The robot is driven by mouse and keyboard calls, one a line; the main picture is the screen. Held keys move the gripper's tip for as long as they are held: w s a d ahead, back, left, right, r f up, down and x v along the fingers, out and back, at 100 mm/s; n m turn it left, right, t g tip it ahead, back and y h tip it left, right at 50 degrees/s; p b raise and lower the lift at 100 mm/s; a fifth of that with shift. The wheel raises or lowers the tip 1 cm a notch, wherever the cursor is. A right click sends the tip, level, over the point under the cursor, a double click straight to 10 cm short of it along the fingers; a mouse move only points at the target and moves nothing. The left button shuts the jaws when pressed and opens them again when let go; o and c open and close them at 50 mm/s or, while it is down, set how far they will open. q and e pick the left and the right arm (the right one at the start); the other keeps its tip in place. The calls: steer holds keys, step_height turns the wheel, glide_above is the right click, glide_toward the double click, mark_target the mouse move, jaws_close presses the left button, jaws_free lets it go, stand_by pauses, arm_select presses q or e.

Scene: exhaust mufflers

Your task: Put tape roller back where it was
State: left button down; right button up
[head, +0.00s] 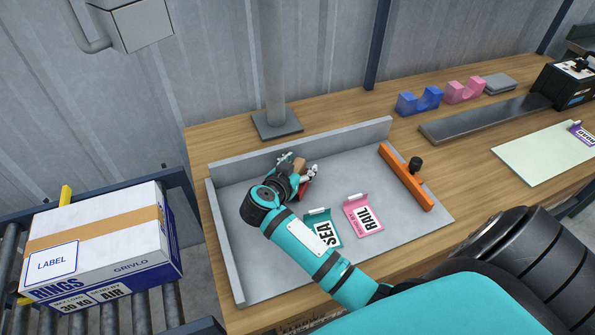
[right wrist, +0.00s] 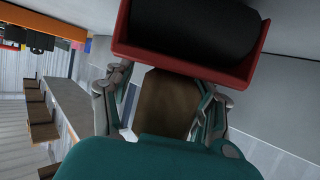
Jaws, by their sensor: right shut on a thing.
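The tape roller has a red frame, a black roller and a brown handle. In the head view the tape roller (head: 304,187) is mostly hidden by my right gripper (head: 297,170), over the back left part of the grey tray (head: 345,165). In the right wrist view the tape roller (right wrist: 190,61) is close up, with the black roller at the top and the brown handle between my fingers. My right gripper (right wrist: 160,95) is shut on the handle. I cannot tell whether the roller touches the tray. My left gripper is not in view.
A green SEA tag (head: 322,233) and a pink RAIL tag (head: 364,214) lie in the tray. An orange bar (head: 405,178) with a black knob lies along its right side. Blue (head: 419,100) and pink (head: 464,91) holders stand behind. A carton (head: 100,240) sits on rollers at left.

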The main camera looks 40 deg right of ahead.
steer(key=shift+s+d, duration=0.1)
steer(key=shift+d, duration=0.05)
steer(key=o, duration=1)
steer(key=shift+o, duration=0.2)
steer(key=shift+r, duration=0.1)
steer(key=v, duration=1.2)
